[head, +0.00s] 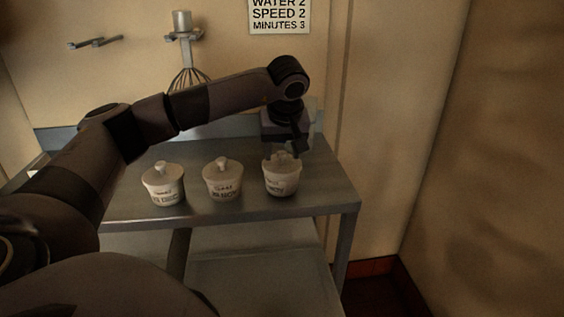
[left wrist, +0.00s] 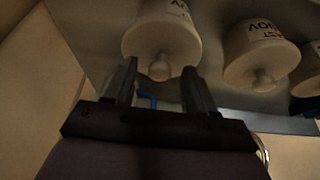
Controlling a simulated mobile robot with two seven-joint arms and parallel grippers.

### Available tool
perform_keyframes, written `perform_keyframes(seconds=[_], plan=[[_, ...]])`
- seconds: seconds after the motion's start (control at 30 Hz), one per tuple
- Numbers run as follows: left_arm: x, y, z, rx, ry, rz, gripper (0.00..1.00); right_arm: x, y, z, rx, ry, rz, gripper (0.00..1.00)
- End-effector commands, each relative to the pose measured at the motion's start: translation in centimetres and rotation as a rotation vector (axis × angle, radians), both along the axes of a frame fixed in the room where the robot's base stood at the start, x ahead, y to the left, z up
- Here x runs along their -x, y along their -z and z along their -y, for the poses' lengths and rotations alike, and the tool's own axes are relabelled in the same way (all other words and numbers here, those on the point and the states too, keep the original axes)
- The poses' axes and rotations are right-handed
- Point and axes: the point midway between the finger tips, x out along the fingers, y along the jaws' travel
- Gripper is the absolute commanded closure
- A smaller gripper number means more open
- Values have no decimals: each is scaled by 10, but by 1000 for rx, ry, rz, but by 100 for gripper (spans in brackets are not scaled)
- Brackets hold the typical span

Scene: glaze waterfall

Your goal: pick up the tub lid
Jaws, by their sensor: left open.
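Three pale lettered tubs stand in a row on the metal table (head: 328,193): the left tub (head: 165,193), the middle tub (head: 223,191) and the right tub (head: 281,186). Each has a pale lid with a round knob on top. My left gripper (head: 292,148) is at the right tub's lid (head: 271,162), partly hiding it. In the left wrist view my left gripper (left wrist: 160,76) is open, and a lid knob (left wrist: 160,69) shows between its fingertips. I cannot tell whether the fingers touch it. My right gripper is not in view.
A whisk (head: 190,78) hangs at the back wall behind my left arm. A sign (head: 279,15) and a metal bracket (head: 95,42) are on the wall. A small blue piece (left wrist: 148,98) shows between the fingers in the wrist view. The table's front right corner is clear.

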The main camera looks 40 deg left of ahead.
Motion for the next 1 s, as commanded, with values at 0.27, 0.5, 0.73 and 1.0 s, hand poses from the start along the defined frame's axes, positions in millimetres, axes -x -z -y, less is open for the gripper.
perform_keyframes(seconds=[0.27,0.5,0.73,1.0], plan=[[0,0,0,0,0,0,97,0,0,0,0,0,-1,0],[0,-1,0,1,0,1,100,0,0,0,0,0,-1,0],[0,-4,0,1,0,2,100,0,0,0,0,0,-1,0],[-1,-39,1,3,0,5,100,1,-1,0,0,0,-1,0]])
